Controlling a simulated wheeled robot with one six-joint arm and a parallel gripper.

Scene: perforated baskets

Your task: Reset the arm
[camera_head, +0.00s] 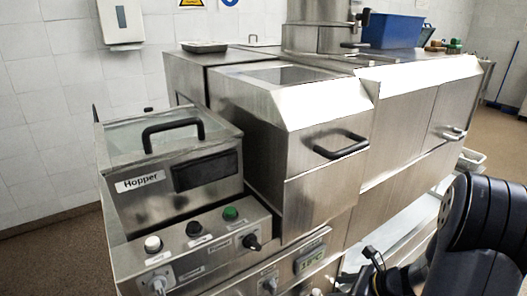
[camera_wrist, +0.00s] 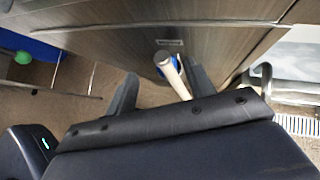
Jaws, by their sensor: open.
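My arm comes in at the lower right of the head view, its black links beside the steel machine's front. My gripper (camera_head: 370,268) is low in front of the machine, partly cut off by the bottom edge. In the wrist view my gripper (camera_wrist: 163,82) has its two dark fingers apart. A pale rod with a blue collar (camera_wrist: 173,74) shows between the fingers, near the right one, against a steel panel. I cannot tell whether it touches a finger. I see nothing held.
The steel machine (camera_head: 325,195) fills the middle, with handles jutting from its front. A hopper (camera_head: 200,205) with a black handle and control knobs stands at the left. A blue bin (camera_head: 392,31) sits on top at the back. Brown floor is open at the far right.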

